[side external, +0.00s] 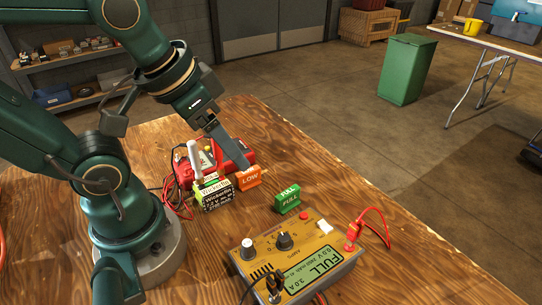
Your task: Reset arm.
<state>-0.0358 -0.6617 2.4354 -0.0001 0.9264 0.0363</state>
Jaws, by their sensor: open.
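My arm comes in from the upper left. My gripper (220,166) is open above the left-middle of the wooden table (160,145). One finger reaches down by the orange LOW block (249,178), the other is by the labelled battery pack (217,198). I cannot tell whether either finger touches anything. A red device (236,152) stands behind, partly hidden by my gripper. A green FULL block (288,199) stands apart to the right. The tan charger (300,225) at the front has knobs and a display reading FULL.
A red plug with cable (352,236) sits on the charger's right corner. Red wires (180,200) lie left of the battery pack. The table's right side is clear. A green bin (405,70) stands on the floor beyond, and a second table (480,38) is at the upper right.

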